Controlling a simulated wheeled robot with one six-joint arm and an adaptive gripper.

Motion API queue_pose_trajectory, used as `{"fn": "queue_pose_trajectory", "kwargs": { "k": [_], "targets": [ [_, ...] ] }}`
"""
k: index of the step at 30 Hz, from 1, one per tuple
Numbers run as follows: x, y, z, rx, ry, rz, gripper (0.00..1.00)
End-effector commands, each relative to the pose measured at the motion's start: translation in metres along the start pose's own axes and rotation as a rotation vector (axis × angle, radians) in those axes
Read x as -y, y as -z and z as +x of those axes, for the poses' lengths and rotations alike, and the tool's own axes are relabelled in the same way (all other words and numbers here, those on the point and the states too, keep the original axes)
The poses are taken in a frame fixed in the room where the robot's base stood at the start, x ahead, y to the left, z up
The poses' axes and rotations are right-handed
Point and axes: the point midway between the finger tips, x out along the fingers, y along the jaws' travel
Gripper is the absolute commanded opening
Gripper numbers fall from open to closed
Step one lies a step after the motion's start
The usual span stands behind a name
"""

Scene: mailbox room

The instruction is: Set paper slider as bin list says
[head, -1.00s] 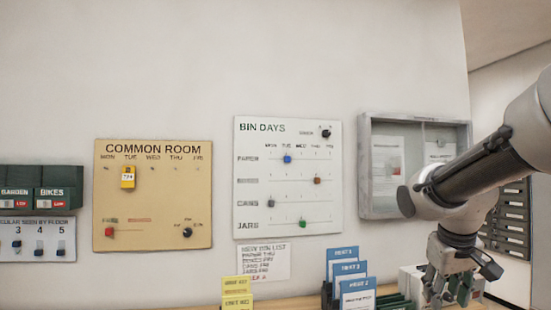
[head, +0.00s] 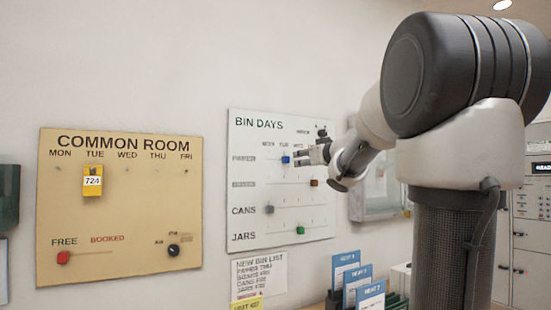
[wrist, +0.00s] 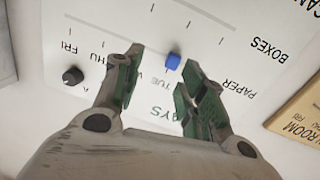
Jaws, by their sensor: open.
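The BIN DAYS board (head: 315,220) hangs on the wall. Its blue paper slider (head: 286,160) stands at about TUE on the top row; it also shows in the wrist view (wrist: 173,61). My gripper (head: 298,156) is open at the board, just right of the blue slider in the head view. In the wrist view my gripper (wrist: 160,62) has the slider between its spread fingertips, closer to the right finger. Whether either finger touches it I cannot tell. The bin list note (head: 259,274) is below the board; its paper line appears to read THU.
A brown slider (head: 315,183), a grey slider (head: 268,209) and a green slider (head: 300,230) sit on the lower rows. A black knob (wrist: 72,76) is on the board's top corner. The COMMON ROOM board (head: 120,215) hangs at left; blue leaflets (head: 345,270) stand below.

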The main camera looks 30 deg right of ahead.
Motion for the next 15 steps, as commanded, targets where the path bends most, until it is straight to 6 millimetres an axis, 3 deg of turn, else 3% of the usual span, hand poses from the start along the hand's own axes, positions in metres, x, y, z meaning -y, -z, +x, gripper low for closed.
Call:
{"fn": "queue_pose_trajectory", "kwargs": {
  "k": [3, 7, 15],
  "targets": [
    [0.015, 0.010, 0.000, -0.039, 0.062, 0.049, 0.41],
    [0.019, 0.013, 0.005, -0.050, 0.078, 0.094, 0.41],
    [0.022, 0.015, 0.049, -0.047, 0.077, 0.098, 0.41]
  ]
}}
